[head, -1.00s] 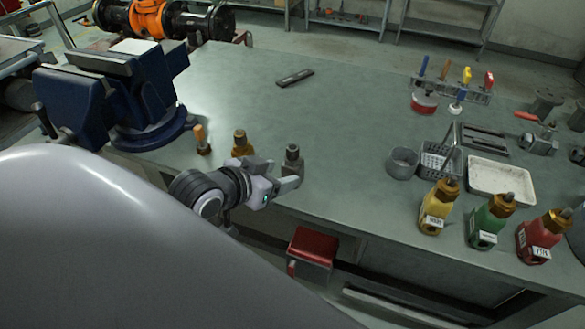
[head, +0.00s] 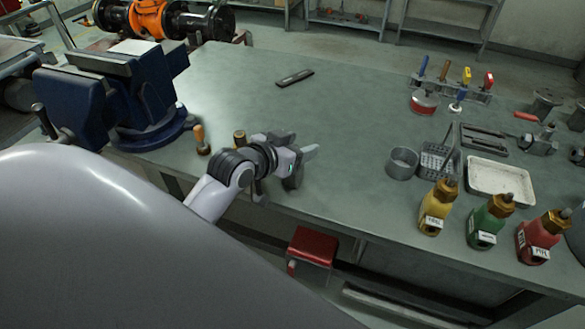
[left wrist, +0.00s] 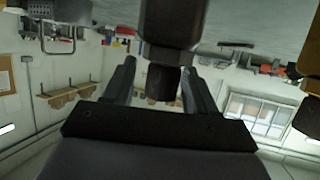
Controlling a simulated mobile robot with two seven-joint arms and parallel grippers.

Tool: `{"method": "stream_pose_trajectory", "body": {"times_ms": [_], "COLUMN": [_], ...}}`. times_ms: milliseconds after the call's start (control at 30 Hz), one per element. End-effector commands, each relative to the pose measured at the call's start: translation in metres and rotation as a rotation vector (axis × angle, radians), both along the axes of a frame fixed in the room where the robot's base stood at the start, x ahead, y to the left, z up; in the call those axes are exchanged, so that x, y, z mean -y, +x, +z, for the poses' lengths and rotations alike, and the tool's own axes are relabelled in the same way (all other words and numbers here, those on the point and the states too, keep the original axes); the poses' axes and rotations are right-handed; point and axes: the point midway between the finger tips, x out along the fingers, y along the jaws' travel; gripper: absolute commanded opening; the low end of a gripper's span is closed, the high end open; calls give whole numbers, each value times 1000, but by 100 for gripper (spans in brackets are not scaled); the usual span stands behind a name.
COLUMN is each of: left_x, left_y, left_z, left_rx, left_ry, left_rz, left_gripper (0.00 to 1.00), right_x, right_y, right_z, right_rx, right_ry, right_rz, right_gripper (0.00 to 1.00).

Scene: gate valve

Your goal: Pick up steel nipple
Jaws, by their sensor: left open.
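The steel nipple (left wrist: 172,25) shows as a dark, stepped cylinder at top centre in the left wrist view. Its narrower end reaches down between the two fingers in that picture. In the head view my left gripper hides most or all of it at the bench's near edge. My left gripper (head: 302,147) is open, with its fingers pointing right over the bench. In the left wrist view its fingers (left wrist: 160,88) stand on either side of the nipple's end, with gaps visible. I cannot tell whether either finger touches it. My right gripper is not in view.
A brass fitting (head: 240,137) and a wooden-handled piece (head: 201,140) stand left of my gripper. The blue vise (head: 125,95) is farther left. Yellow (head: 436,208), green (head: 489,219) and red (head: 538,238) bottles stand at right. The bench middle (head: 345,120) is clear.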

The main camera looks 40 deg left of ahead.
Motion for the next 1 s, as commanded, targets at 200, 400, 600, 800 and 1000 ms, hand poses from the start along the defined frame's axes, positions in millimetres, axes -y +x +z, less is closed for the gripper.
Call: {"method": "stream_pose_trajectory", "body": {"times_ms": [200,400,600,800,1000], "left_x": [0,0,0,0,0], "left_y": [0,0,0,0,0], "left_z": [0,0,0,0,-1], "left_rx": [0,0,-1,-1,-2], "left_ry": [1,0,0,0,1], "left_rz": [0,0,0,0,0], "left_gripper": [57,0,0,0,0], "right_x": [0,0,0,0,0], "right_y": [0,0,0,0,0], "right_z": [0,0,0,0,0], "right_rx": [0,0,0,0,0], "right_ry": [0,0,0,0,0], "right_rz": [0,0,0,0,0], "right_gripper": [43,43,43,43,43]}}
